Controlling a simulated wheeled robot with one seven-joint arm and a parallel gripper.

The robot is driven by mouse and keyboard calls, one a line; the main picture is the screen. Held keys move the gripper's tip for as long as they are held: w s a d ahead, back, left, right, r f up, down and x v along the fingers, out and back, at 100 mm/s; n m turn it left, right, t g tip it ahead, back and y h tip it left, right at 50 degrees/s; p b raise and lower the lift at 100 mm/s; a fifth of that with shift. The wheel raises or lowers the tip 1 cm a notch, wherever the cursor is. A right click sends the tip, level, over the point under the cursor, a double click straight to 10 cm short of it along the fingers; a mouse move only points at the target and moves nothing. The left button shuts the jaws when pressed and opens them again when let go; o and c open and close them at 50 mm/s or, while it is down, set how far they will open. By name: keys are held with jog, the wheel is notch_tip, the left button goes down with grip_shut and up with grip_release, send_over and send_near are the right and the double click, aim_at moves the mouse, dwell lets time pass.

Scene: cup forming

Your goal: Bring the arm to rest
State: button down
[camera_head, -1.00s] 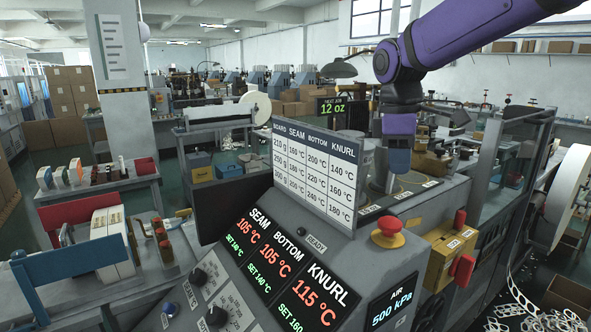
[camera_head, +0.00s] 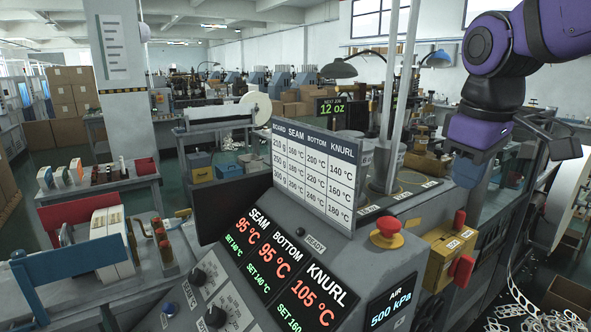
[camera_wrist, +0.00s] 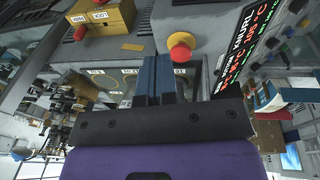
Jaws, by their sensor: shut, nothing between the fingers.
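My gripper (camera_head: 467,170) is at the upper right of the head view, pointing down beside the machine's chart board, with clear air below its fingers. My purple arm (camera_head: 492,60) reaches in from the top right corner. In the wrist view the two blue fingers of my gripper (camera_wrist: 154,80) lie together, with nothing between them.
The control panel (camera_head: 285,262) shows 95, 95 and 105 °C. A red stop button (camera_head: 387,231) and a yellow box (camera_head: 448,256) stand below my gripper. A desk lamp (camera_head: 340,69) stands behind. Guard frames on the machine stand close to the right.

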jog(key=s+d+f+m+t, duration=0.1)
jog(key=s+d+m, duration=0.1)
jog(key=s, duration=0.4)
jog(key=s+d+f+m+t, duration=0.2)
jog(key=s+m, duration=0.3)
jog(key=s, duration=0.1)
jog(key=shift+d+f+y, duration=0.3)
jog(key=shift+d, duration=0.05)
